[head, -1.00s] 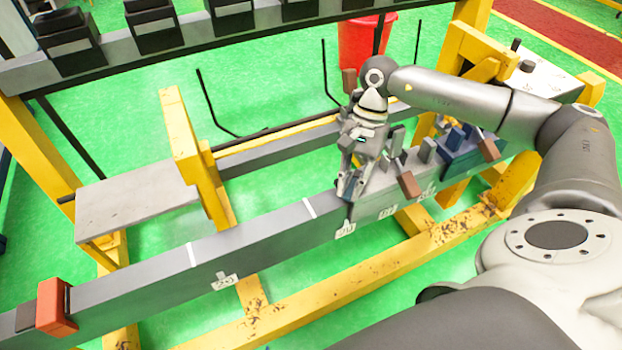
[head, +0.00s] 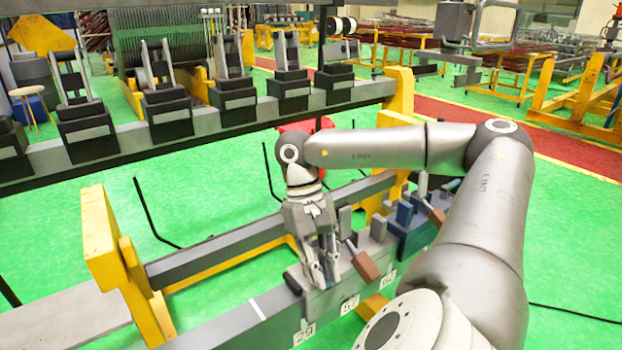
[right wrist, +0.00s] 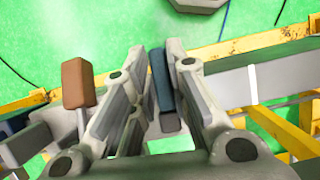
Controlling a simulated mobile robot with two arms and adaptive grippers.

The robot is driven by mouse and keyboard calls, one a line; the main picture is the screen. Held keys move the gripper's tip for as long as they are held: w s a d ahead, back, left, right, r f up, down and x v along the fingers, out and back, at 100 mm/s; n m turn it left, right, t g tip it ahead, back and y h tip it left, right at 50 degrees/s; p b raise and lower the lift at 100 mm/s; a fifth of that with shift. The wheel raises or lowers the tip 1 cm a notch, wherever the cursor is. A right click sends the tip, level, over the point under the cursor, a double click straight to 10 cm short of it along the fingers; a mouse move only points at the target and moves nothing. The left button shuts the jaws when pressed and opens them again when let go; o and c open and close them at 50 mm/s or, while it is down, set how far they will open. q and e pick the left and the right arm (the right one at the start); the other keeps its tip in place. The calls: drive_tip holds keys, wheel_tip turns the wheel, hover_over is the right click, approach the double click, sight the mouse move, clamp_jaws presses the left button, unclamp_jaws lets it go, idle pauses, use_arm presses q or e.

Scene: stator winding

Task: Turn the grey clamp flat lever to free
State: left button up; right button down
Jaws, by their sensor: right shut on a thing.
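The grey clamp (head: 376,243) sits on the long grey beam, with a brown-ended handle (head: 364,264) leaning out at its front. That handle also shows at the left of the right wrist view (right wrist: 77,84). My right gripper (head: 325,277) points down at the clamp's left part. In the right wrist view my right gripper (right wrist: 160,110) is shut on a dark, flat, narrow lever (right wrist: 162,82) that stands between its fingers. The fingers partly hide the lever, so I cannot tell its exact angle. My left gripper is not in view.
A blue clamp (head: 408,219) stands close to the right of the grey one. Number labels (head: 303,334) mark the beam's front. A yellow post (head: 112,250) rises at the left. Behind runs a rail with several black blocks (head: 168,113). Green floor lies between.

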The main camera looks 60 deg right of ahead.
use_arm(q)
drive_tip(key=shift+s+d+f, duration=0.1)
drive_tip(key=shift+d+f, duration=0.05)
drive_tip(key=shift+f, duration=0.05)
use_arm(e)
drive_tip(key=shift+d+n, duration=0.2)
drive_tip(key=shift+n, duration=0.2)
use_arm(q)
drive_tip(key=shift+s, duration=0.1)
use_arm(e)
drive_tip(key=c, duration=1.4)
unclamp_jaws()
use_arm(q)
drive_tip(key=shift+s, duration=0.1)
use_arm(e)
drive_tip(key=shift+v, duration=6)
drive_tip(key=shift+a, duration=0.15)
